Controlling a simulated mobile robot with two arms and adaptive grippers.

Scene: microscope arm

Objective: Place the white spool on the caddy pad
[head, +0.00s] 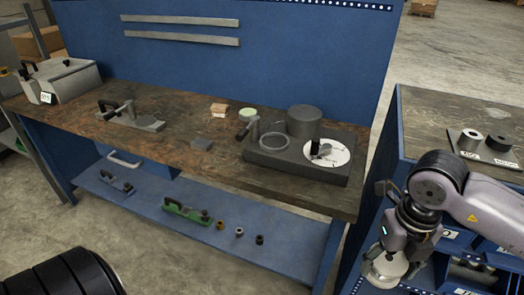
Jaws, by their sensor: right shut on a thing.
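My right gripper (392,252) is at the lower right, in front of the right bench, pointing down. It is shut on a pale round thing, which looks like the white spool (384,273); the fingers partly hide it. A dark caddy pad (484,153) lies on the right bench top, above and to the right of the gripper. The held thing is apart from the pad. My left gripper is not in view.
The right bench (430,112) has bare top left of the pad and blue bins (460,238) below. The long bench (190,130) holds a dark fixture (290,160) with a white disc, a grey cylinder (304,121) and clamps. A blue lower shelf (150,205) carries several small parts.

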